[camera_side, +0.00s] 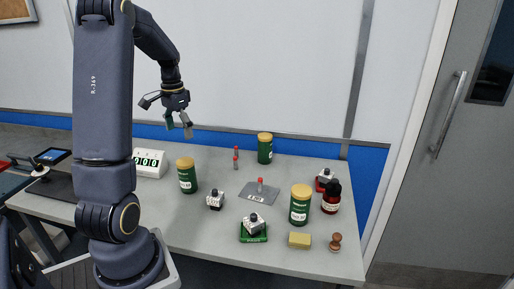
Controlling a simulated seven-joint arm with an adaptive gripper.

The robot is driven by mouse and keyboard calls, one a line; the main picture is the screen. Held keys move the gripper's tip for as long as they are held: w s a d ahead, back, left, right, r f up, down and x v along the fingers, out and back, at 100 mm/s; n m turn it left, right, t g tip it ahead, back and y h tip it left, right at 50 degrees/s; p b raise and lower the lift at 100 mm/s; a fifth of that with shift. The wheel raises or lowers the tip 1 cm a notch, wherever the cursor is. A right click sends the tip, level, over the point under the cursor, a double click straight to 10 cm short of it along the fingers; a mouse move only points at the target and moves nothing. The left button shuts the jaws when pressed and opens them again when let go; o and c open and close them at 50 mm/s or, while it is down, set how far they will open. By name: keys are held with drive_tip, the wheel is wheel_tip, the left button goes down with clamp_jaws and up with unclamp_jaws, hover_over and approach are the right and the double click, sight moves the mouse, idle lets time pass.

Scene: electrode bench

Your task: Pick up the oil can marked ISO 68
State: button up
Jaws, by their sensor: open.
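Three green cans with yellow lids stand upright on the bench. One can (187,177) is left of the middle, one (265,150) is at the back, and one (300,206) is at the front right. Their white labels are too small to read surely, so I cannot tell which is marked ISO 68. My gripper (178,124) is open and empty, high above the bench's back left part, above and apart from the left can.
Small white-and-black items (215,200) stand between the cans, one on a green box (253,232). A grey plate (258,194), a dark red bottle (331,197), a yellow block (299,240) and a wooden stamp (336,242) are nearby. A white counter (150,164) stands at left.

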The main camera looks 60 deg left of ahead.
sight(185, 161)
wheel_tip(185, 161, down, 14)
drive_tip(key=shift+d+f, duration=0.1)
drive_tip(key=shift+f, duration=0.15)
idle(0.3)
drive_tip(key=shift+r, duration=0.1)
drive_tip(key=c, duration=1.5)
drive_tip(key=shift+w, duration=0.1)
drive_tip(key=shift+c, duration=0.6)
drive_tip(key=shift+r, duration=0.1)
